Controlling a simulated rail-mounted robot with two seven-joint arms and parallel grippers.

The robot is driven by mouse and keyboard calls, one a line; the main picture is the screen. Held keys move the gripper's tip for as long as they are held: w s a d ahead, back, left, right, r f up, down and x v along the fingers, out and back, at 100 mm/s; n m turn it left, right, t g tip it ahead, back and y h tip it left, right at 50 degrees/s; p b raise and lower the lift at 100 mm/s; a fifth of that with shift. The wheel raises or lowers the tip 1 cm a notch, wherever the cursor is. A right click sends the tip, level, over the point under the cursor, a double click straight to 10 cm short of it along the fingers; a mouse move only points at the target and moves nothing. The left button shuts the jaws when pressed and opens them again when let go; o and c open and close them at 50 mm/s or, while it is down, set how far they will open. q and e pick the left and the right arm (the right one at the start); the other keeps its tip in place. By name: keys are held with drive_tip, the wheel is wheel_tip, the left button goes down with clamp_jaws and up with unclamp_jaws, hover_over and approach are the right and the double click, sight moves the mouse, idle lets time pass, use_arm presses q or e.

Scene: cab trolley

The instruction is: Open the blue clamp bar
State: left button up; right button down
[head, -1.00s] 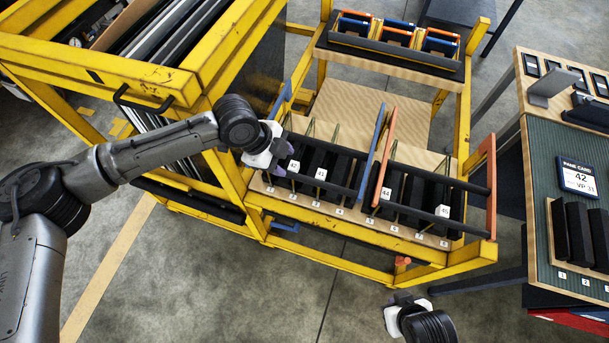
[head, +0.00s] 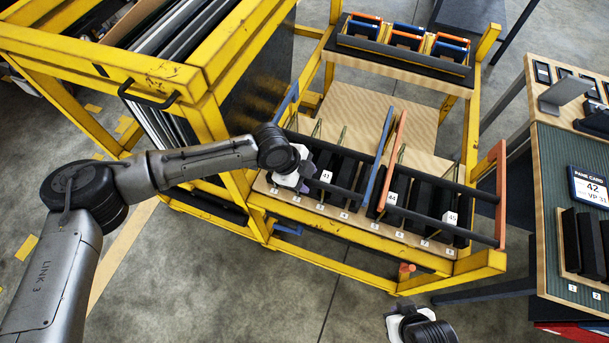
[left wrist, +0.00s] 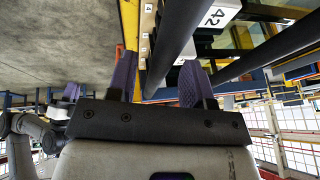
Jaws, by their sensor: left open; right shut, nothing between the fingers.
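The blue clamp bar (head: 377,162) is a frame with blue side arms and black rods. It lies across the black panes in the left half of the yellow trolley's slotted rack. My left gripper (head: 292,181) is at its front left end, and covers part of it. In the left wrist view the purple fingers of the left gripper (left wrist: 157,82) are apart, and a black rod (left wrist: 172,40) runs between or just beyond them. I cannot tell whether they touch it. My right gripper (head: 405,316) is shut and empty, low in front of the trolley.
An orange-armed clamp bar (head: 500,190) lies over the rack's right half, close beside the blue arm. Numbered panes stand below both bars. A taller yellow rack (head: 180,75) stands left, and a bench (head: 545,170) with a pane card stands right. Floor in front is clear.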

use_arm(q)
clamp_jaws()
idle(0.3)
drive_tip(key=shift+r, duration=0.15)
